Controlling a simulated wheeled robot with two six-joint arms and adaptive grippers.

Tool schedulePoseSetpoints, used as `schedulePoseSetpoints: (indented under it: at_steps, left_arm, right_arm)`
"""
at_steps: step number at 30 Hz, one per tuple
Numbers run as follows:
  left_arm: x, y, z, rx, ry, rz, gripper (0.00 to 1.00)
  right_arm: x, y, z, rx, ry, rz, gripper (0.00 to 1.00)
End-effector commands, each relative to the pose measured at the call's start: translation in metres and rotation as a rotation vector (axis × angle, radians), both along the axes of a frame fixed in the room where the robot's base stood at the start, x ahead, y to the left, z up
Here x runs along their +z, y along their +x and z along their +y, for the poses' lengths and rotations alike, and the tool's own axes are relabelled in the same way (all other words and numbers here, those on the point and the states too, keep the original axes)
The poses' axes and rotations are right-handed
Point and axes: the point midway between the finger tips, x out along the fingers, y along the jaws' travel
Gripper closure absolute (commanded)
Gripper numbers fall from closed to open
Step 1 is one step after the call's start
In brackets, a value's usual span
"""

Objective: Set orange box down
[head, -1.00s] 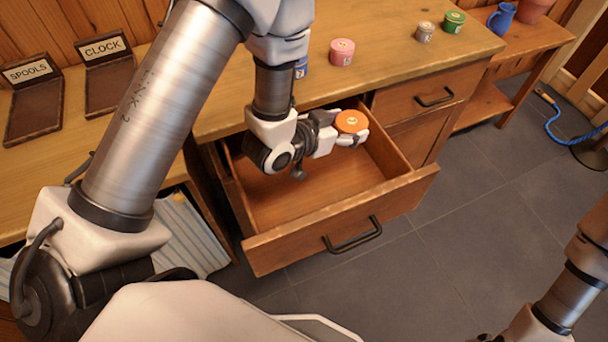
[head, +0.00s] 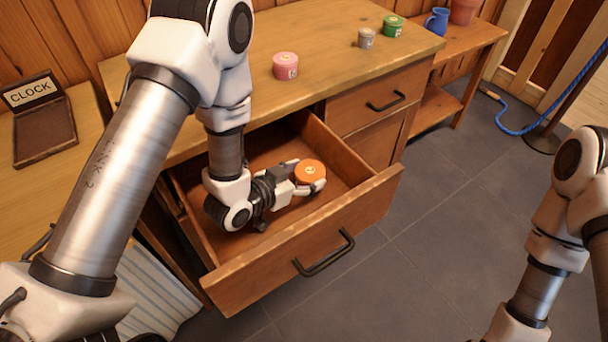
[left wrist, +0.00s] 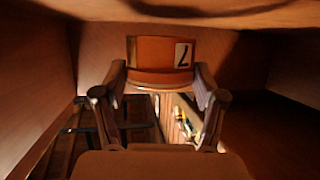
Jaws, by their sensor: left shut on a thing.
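The orange box (head: 309,172) is a small round tub with a pale mark on its lid. My left gripper (head: 310,184) is shut on it and holds it inside the open drawer (head: 338,225). In the left wrist view the orange box (left wrist: 160,58) sits upright between the two fingertips and shows a white label with a dark figure. Drawer walls surround it there. Whether its underside touches the drawer floor I cannot tell. My right arm is at the right edge of the head view, and its gripper is out of the picture.
On the desk top stand a pink tub (head: 286,66), a grey-brown tub (head: 366,38) and a green tub (head: 393,27). A blue jug (head: 437,21) is on the side bench. A CLOCK tray (head: 44,125) lies at left. The drawer front (head: 300,245) and sides stand around my left gripper.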

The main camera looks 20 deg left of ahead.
Motion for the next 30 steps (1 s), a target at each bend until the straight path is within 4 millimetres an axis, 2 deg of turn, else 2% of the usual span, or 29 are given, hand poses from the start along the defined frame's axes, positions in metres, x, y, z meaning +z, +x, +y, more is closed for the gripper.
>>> schedulePoseSetpoints:
  at_steps: [14, 15, 17, 26, 30]
  left_arm:
    - [-0.015, -0.001, 0.0, 0.0, 0.0, 0.005, 0.64]
    - [-0.016, -0.001, 0.0, 0.0, 0.0, 0.007, 0.26]
    - [-0.017, -0.002, 0.0, -0.001, 0.0, 0.009, 0.05]
    - [-0.018, -0.002, 0.0, 0.0, 0.001, 0.011, 0.04]
    - [-0.006, -0.002, 0.0, 0.0, 0.001, 0.012, 0.04]
  right_arm:
    - [-0.009, 0.0, 0.0, 0.0, 0.0, 0.0, 0.6]
    - [-0.009, 0.0, 0.0, 0.0, 0.0, 0.0, 0.6]
    - [-0.009, 0.0, 0.0, 0.0, 0.0, 0.0, 0.6]
    - [-0.01, 0.0, 0.0, 0.0, 0.0, 0.0, 0.6]
    - [-0.001, 0.0, 0.0, 0.0, 0.0, 0.0, 0.6]
